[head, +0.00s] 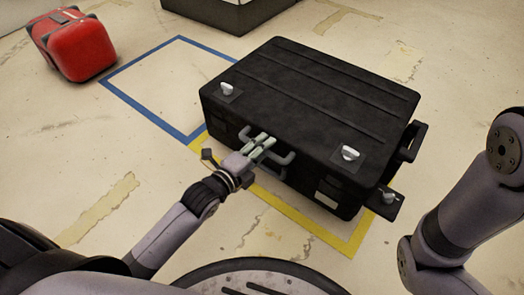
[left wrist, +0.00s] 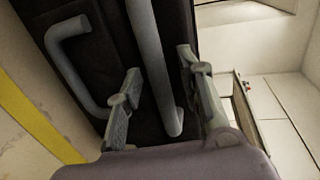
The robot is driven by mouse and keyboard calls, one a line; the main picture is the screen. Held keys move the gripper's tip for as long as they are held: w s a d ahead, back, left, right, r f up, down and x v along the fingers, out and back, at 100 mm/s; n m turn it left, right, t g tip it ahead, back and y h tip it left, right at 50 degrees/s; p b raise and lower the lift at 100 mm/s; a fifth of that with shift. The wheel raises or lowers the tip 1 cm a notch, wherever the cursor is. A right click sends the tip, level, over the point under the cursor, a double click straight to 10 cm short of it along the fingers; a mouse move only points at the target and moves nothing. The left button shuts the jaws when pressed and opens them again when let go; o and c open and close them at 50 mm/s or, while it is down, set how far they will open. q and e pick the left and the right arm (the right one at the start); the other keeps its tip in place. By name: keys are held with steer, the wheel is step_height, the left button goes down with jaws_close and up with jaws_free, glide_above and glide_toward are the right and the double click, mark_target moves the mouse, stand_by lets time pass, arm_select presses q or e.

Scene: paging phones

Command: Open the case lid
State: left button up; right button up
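The black case (head: 310,90) lies flat in the middle of the head view, with its ribbed lid shut. Two pale latch knobs, a left one (head: 227,89) and a right one (head: 350,153), sit near the lid's front edge. My left gripper (head: 262,145) is at the grey front handle (head: 284,160). In the left wrist view, its fingers (left wrist: 160,95) are apart, with a grey bar (left wrist: 150,65) passing between them; contact is unclear. Another grey handle (left wrist: 62,62) shows to the left. My right gripper is outside the frames.
A dark flap with a pale knob (head: 388,197) sticks out at the case's right front corner. A red case (head: 75,45) lies at the back left, beside an empty blue floor outline (head: 135,65). A yellow outline (head: 310,232) runs under the black case.

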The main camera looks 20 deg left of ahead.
arm_select(q)
steer(key=shift+c, duration=0.5)
jaws_close()
stand_by(0.4)
